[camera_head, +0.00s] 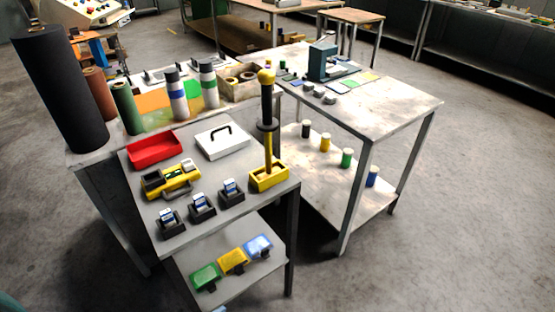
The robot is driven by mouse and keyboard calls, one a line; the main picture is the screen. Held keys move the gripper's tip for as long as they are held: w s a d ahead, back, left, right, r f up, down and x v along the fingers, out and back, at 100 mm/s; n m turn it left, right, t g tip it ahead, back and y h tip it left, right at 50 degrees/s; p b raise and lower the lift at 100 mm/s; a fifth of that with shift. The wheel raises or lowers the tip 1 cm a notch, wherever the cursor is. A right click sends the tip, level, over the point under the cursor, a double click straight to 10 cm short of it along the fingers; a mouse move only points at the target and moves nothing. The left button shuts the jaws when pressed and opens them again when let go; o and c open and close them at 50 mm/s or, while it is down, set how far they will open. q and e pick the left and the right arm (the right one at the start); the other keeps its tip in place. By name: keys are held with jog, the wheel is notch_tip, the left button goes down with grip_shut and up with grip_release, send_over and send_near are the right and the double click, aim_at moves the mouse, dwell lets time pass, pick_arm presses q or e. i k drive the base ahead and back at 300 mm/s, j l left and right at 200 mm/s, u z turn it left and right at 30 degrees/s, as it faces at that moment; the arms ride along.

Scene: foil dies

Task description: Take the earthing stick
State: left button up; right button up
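The earthing stick (267,107) looks to be the tall upright rod with a yellow knob on top, a black upper shaft, a dark round collar and a yellow lower shaft. It stands in a yellow box-like holder (269,179) at the right side of the near grey table (226,221). Its foot is hidden inside the holder. Neither of my grippers shows in the head view, and nothing touches the stick.
Left of the stick lie a white lidded box (222,143), a red tray (155,149), a yellow device (171,180) and three small dark holders. Tall rolls (60,90) and bottles stand behind. A second table (395,100) stands right. Floor at right is clear.

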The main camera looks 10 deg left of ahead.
aim_at(267, 124)
jog(key=i+l+u, duration=0.25)
jog(key=i+l, duration=0.15)
jog(key=l, duration=0.25)
jog(key=i+l+u, duration=0.15)
jog(key=l, duration=0.2)
